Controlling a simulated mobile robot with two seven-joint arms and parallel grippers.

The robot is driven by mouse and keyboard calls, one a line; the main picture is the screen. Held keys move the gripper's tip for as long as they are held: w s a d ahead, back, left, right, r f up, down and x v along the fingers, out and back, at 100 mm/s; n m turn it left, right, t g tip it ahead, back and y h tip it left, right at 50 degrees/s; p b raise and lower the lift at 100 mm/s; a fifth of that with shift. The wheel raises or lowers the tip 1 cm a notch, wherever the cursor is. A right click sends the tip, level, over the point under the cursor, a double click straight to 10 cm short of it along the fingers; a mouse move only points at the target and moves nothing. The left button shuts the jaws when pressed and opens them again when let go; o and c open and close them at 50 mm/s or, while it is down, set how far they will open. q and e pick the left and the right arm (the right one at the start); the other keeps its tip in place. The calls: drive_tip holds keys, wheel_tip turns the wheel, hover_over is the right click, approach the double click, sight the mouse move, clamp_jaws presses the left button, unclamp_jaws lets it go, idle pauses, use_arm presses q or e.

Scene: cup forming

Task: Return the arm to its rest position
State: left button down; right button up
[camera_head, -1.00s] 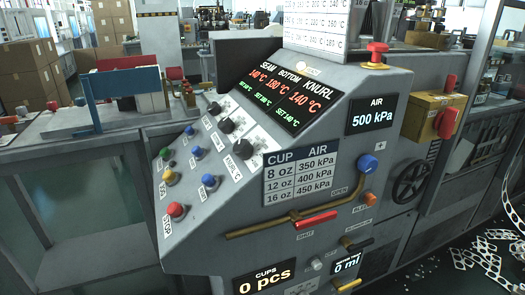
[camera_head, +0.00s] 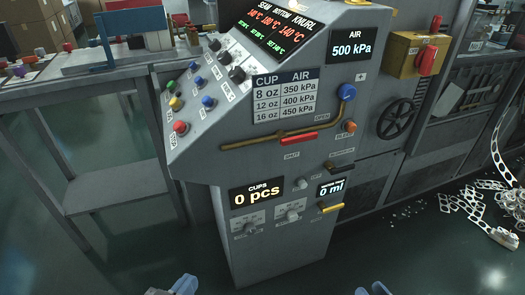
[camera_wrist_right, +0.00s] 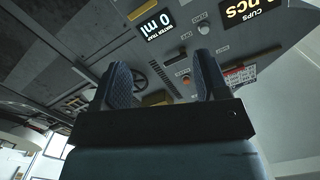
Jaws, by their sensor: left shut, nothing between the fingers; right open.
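My left gripper (camera_head: 173,288) shows only as blue-grey tips at the bottom edge of the head view, left of the panel's pedestal. It is shut with nothing held. My right gripper (camera_head: 372,290) also barely shows at the bottom edge, right of the pedestal. In the right wrist view my right gripper (camera_wrist_right: 164,80) has two dark ribbed fingers spread apart with nothing between them. Both grippers are apart from the grey control panel (camera_head: 215,160). The arms behind the tips are out of the head view.
The panel carries a blue knob (camera_head: 347,92), a red lever handle (camera_head: 298,137), a red stop button (camera_head: 180,127) and a yellow handle (camera_head: 331,208). A yellow box (camera_head: 417,55) and black handwheel (camera_head: 396,119) are right. Perforated strip scrap (camera_head: 470,205) lies on the floor. The near floor is open.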

drive_tip(key=s+a+r+n+g, duration=0.2)
drive_tip(key=s+a+r+n, duration=0.3)
drive_tip(key=r, duration=0.6)
drive_tip(key=s+a+r+n+g, duration=0.25)
drive_tip(key=s+a+r, duration=0.35)
drive_tip(key=r, duration=0.6)
drive_tip(key=w+a+r+m+t, duration=0.3)
drive_tip(key=a+m, duration=0.2)
drive_tip(key=a, duration=0.1)
use_arm(q)
drive_tip(key=s+a+r+g+y+p, duration=0.1)
drive_tip(key=r+p, duration=0.5)
drive_tip(key=p, duration=1)
drive_tip(key=s+a+r+g+y+p, duration=0.2)
drive_tip(key=r+p, duration=0.4)
drive_tip(key=p, duration=1)
drive_tip(key=shift+s+a+r+g+p, duration=0.3)
drive_tip(key=shift+s+a+p, duration=0.15)
drive_tip(key=shift+a, duration=0.6)
use_arm(e)
drive_tip(key=s+d+r+g+h, duration=0.1)
drive_tip(key=s+d+r, duration=0.1)
drive_tip(key=r, duration=0.4)
drive_tip(key=s+d+r+g+h, duration=0.2)
drive_tip(key=d+r, duration=0.1)
drive_tip(key=r, duration=0.3)
drive_tip(key=shift+s+r, duration=0.15)
drive_tip(key=shift+r, duration=0.05)
